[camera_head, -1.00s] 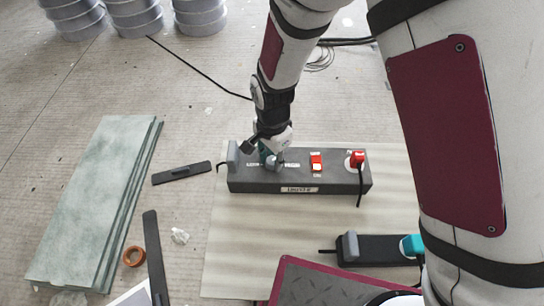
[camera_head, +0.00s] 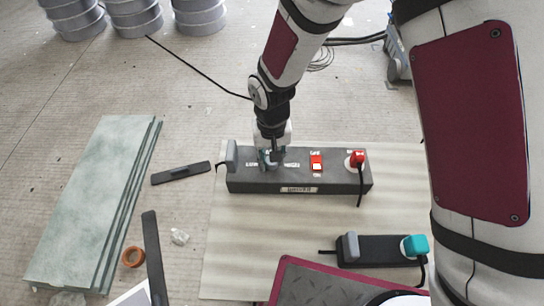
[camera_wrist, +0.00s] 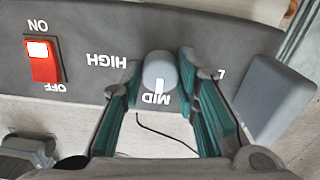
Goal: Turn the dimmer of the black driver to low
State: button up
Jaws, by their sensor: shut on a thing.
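The black driver (camera_head: 330,180) is a long dark box lying on a pale mat. Its dimmer is a round grey knob (camera_wrist: 157,68) with a white pointer mark. In the wrist view, the mark points at the MID label, with HIGH to the left and a partly hidden label starting with L to the right. My gripper (camera_head: 270,158) is over the left part of the box, and in the wrist view its teal-padded fingers (camera_wrist: 163,88) are on either side of the knob, shut on it. In the head view the fingers partly hide the knob.
A red ON/OFF switch (camera_head: 316,162) and a red plug (camera_head: 357,158) with a cable are right of the knob. A grey block (camera_head: 232,155) stands at the box's left end. A smaller black strip (camera_head: 375,250) with a teal plug (camera_head: 415,245) lies in front on the mat (camera_head: 235,245).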

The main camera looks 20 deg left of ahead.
jog(key=n, duration=0.4)
jog(key=shift+n+b, duration=0.3)
jog(key=shift+b, duration=0.1)
jog(key=n, duration=0.4)
jog(key=shift+b, duration=0.4)
jog(key=n, duration=0.5)
grip_shut()
jog(key=shift+n, duration=1.9)
grip_release()
jog(key=o, duration=1.2)
jog(key=shift+c, duration=0.2)
jog(key=shift+r, duration=0.1)
notch_tip(320, 180, up, 12)
